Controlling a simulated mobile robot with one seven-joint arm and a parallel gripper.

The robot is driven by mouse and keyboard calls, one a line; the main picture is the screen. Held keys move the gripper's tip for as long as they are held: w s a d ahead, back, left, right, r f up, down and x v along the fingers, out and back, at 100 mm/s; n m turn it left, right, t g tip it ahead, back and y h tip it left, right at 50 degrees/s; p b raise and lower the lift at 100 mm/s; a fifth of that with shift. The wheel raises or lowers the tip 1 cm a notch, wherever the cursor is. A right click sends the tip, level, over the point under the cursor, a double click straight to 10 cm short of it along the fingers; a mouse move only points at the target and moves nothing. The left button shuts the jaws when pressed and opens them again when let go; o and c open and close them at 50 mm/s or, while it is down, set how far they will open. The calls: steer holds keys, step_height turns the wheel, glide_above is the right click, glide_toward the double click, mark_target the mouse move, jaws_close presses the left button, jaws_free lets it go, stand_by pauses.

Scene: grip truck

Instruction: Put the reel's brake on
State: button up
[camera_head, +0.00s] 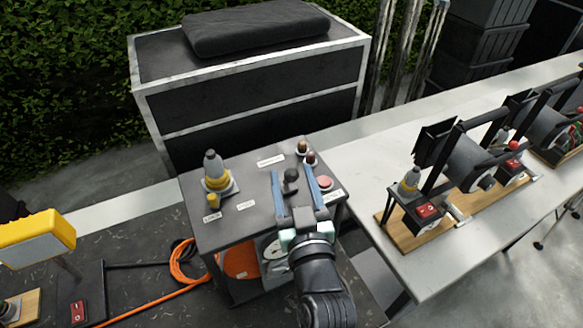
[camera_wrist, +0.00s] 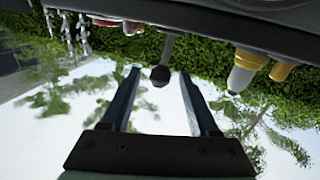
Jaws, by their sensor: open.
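A black-knobbed lever (camera_head: 291,177) stands up from the dark top panel of a box-like unit (camera_head: 236,229); I take it to be the brake lever, though the labels are too small to read. My gripper (camera_head: 292,169) is open, with its two blue fingers either side of the lever. In the wrist view the dark ball knob (camera_wrist: 160,76) hangs between the open fingertips (camera_wrist: 158,71), with a gap to each. An orange reel (camera_head: 240,262) shows partly in the unit's front, beside a pale dial; my wrist hides some of that front.
The panel also bears a grey-and-yellow beacon (camera_head: 214,173), a small yellow knob (camera_head: 213,200), a red button (camera_head: 325,183) and two small knobs (camera_head: 306,153). An orange cable (camera_head: 183,262) lies at left. A pale bench (camera_head: 440,262) with machines stands at right.

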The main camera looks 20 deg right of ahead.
steer(key=shift+x, duration=0.8)
jaws_close()
stand_by(1.0)
